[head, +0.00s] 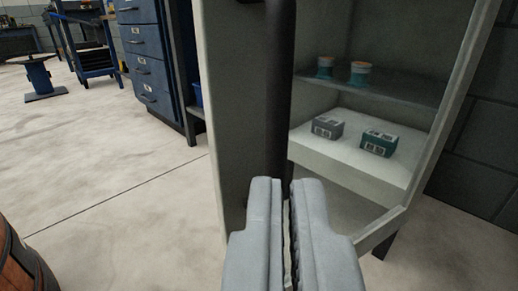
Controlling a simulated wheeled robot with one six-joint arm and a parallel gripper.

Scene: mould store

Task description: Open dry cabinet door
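The grey dry cabinet (226,110) stands in the middle to right of the view. Its shelves show through the front; I cannot tell whether clear glass lies before them. A dark upright bar, which looks like the door handle (279,90), runs down from the top edge to my fingertips. My gripper (287,187) is low in the middle, its fingers close together with only a narrow gap. The bar looks wider than this gap and passes behind the fingertips. I see no clear grip on it, and its lower end is hidden.
Inside are two jars (360,74) on the upper shelf, and a grey box (327,127) and a green box (379,143) below. Blue drawers (150,70) stand behind left. A wooden barrel (22,262) is at lower left. The floor (110,180) between is clear.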

